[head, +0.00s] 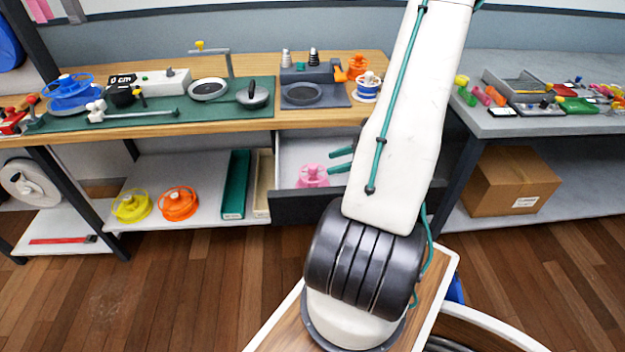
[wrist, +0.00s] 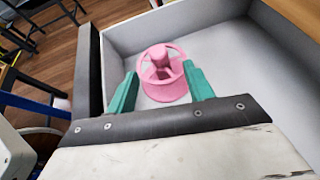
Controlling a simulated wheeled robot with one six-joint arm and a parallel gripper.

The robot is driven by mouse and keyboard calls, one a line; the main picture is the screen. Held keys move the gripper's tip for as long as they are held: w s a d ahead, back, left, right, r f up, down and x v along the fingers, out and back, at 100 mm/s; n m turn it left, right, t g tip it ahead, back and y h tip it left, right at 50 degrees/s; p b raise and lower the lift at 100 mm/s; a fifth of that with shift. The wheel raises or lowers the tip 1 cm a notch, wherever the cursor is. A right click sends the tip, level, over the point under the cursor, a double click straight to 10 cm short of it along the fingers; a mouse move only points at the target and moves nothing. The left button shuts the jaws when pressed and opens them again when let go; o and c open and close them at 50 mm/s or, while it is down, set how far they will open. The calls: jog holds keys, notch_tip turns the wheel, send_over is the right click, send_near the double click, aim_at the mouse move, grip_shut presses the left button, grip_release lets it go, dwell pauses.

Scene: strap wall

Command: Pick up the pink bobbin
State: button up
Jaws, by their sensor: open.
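The pink bobbin (head: 312,176) sits in an open drawer (head: 290,150) under the wooden bench, in the head view. In the wrist view the pink bobbin (wrist: 163,74) stands upright on the drawer's pale floor. My gripper (head: 341,160) reaches into the drawer from the right, partly hidden by my arm. In the wrist view my gripper (wrist: 160,90) has its two green fingers apart, one on each side of the bobbin in the picture. I cannot tell whether the fingers touch it or how far above it they are.
The drawer's dark front (head: 305,207) and pale walls enclose the bobbin. A yellow bobbin (head: 132,206) and an orange bobbin (head: 178,203) sit on the lower shelf to the left. A cardboard box (head: 510,181) stands under the right table. The bench top holds several tools.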

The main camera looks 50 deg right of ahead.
aim_at(316, 166)
jog(key=x, duration=0.7)
jog(key=shift+w+a+r, duration=0.25)
jog(key=shift+w+a, duration=0.05)
jog(key=shift+a, duration=0.05)
grip_shut()
